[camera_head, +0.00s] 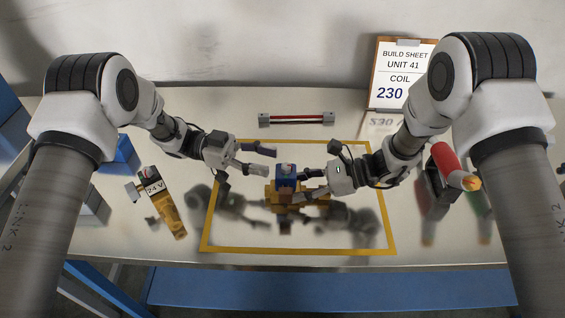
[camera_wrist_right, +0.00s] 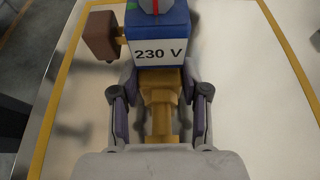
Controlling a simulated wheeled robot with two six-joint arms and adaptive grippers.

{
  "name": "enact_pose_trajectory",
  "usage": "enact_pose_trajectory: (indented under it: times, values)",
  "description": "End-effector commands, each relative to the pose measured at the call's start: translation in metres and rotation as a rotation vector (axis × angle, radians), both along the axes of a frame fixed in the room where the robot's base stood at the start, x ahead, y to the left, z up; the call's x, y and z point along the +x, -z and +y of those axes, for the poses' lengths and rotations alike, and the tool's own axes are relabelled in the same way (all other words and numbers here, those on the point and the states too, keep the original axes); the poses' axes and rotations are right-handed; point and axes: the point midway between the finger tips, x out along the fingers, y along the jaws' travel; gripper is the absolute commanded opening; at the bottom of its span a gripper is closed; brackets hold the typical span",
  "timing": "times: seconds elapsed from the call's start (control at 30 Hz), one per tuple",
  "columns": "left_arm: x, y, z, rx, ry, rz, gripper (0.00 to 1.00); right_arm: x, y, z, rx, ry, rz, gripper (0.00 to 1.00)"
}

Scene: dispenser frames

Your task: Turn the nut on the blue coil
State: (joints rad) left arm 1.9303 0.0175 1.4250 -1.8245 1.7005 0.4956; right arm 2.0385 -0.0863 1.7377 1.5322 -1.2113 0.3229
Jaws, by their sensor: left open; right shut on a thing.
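The blue coil (camera_head: 287,183) sits on a brass valve body (camera_head: 271,196) inside the yellow taped rectangle. Its label reads 230 V in the right wrist view (camera_wrist_right: 158,50). A grey nut (camera_head: 287,168) shows on top of the coil; in the right wrist view it is cut by the top edge, with a red mark. My right gripper (camera_head: 311,186) comes from the right and is shut on the brass body (camera_wrist_right: 160,92), below the coil. My left gripper (camera_head: 268,161) is open and empty, left of and close to the coil's top, apart from the nut.
A brown block (camera_wrist_right: 101,36) sticks out beside the coil. A part marked 24 V (camera_head: 153,187) lies at left near blue bins (camera_head: 122,155). A red-handled tool (camera_head: 445,160) stands at right. A bar (camera_head: 296,118) and a build sheet (camera_head: 402,60) reading COIL 230 are behind.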

Motion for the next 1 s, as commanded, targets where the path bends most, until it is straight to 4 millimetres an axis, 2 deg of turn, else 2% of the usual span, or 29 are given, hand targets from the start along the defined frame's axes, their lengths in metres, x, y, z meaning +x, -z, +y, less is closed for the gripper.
enact_pose_trajectory:
  times: [0.1, 0.27, 0.4, 0.67, 0.7, 0.77, 1.0]
  values:
    - [0.009, 0.000, 0.031, -0.001, -0.004, -0.002, 0.48, 0.000, -0.001, 0.000, 0.001, 0.001, -0.001, 0.00]
    - [0.016, 0.000, 0.057, -0.001, -0.002, -0.001, 0.48, 0.000, -0.001, 0.000, 0.001, 0.001, -0.001, 0.00]
    - [0.017, 0.000, 0.063, 0.000, 0.001, 0.000, 0.48, 0.000, -0.001, 0.000, 0.001, 0.001, -0.001, 0.00]
    - [0.017, 0.000, 0.062, 0.000, 0.001, 0.000, 0.48, 0.000, -0.001, 0.000, 0.002, 0.001, -0.001, 0.00]
    - [0.017, 0.000, 0.062, 0.000, 0.001, 0.000, 0.48, 0.000, -0.001, 0.000, 0.002, 0.001, -0.001, 0.52]
    - [0.017, 0.000, 0.062, 0.000, 0.001, 0.000, 0.48, 0.000, -0.001, 0.000, 0.001, 0.001, -0.001, 0.74]
    - [0.017, 0.000, 0.062, 0.000, 0.000, 0.000, 0.48, 0.000, 0.000, 0.000, 0.001, 0.001, 0.000, 0.75]
